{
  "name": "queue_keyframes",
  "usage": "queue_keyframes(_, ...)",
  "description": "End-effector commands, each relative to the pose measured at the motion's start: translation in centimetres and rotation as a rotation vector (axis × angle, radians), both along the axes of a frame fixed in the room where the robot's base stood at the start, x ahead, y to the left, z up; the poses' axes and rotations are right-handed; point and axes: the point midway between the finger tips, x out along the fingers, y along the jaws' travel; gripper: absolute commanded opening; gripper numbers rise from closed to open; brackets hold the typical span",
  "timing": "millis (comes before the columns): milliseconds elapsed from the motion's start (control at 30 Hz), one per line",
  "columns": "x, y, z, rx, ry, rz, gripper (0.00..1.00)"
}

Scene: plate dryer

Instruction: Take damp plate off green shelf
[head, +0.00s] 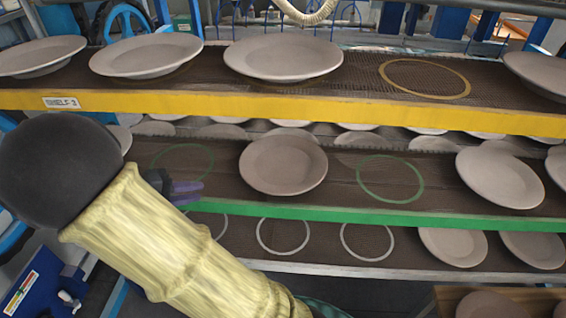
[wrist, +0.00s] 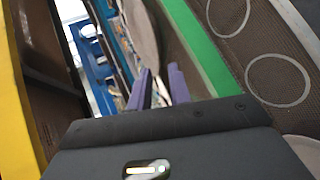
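The green shelf (head: 330,216) is the middle one and has a green front edge, which also shows in the wrist view (wrist: 197,42). A brown, darker plate (head: 283,165) lies on it between two empty green rings. Lighter plates (head: 500,177) lie on its right part. My gripper (head: 198,190) is at the shelf's front edge, left of the brown plate and apart from it. In the wrist view its two purple fingers (wrist: 160,72) stand apart with nothing between them. Part of a greyish plate (wrist: 140,32) shows beyond the fingertips.
The yellow-edged shelf (head: 300,106) above holds several plates and an empty yellow ring (head: 425,79). The lower shelf (head: 390,272) has empty white rings and plates at its right. My arm covers the left front.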

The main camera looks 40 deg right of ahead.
Motion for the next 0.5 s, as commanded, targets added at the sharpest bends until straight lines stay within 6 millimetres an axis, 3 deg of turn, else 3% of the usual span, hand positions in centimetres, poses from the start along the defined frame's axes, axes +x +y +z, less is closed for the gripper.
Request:
queue_keyframes(100,0.58,0.27,0.87,-0.056,-0.023,0.005,0.2)
queue_keyframes(500,0.36,-0.7,0.48,-0.052,-0.02,0.002,0.2)
